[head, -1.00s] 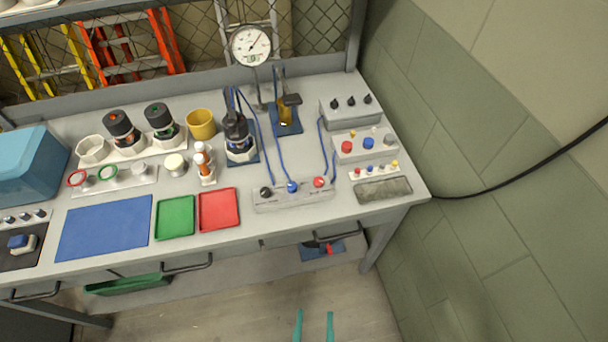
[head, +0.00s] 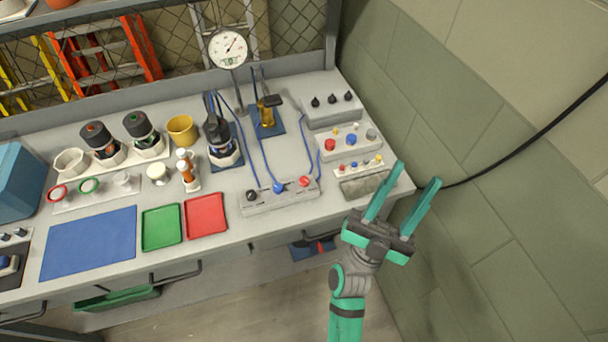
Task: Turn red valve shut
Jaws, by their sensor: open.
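A grey manifold block (head: 280,197) lies near the front of the bench, with a black, a blue and a red valve knob in a row. The red valve knob (head: 304,181) is at its right end; a blue hose runs down towards it. Whether it is open or shut is too small to tell. My gripper (head: 418,174) is open and empty, its two green fingers pointing up and away. In the picture it is right of the red valve knob, by the bench's right front corner, and apart from it.
Right of the manifold are a grey tray (head: 364,187) and a control box with a red button (head: 330,145). Red (head: 206,215) and green (head: 161,227) trays lie to the left. A pressure gauge (head: 228,49) stands behind. A tiled wall (head: 480,190) closes the right side.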

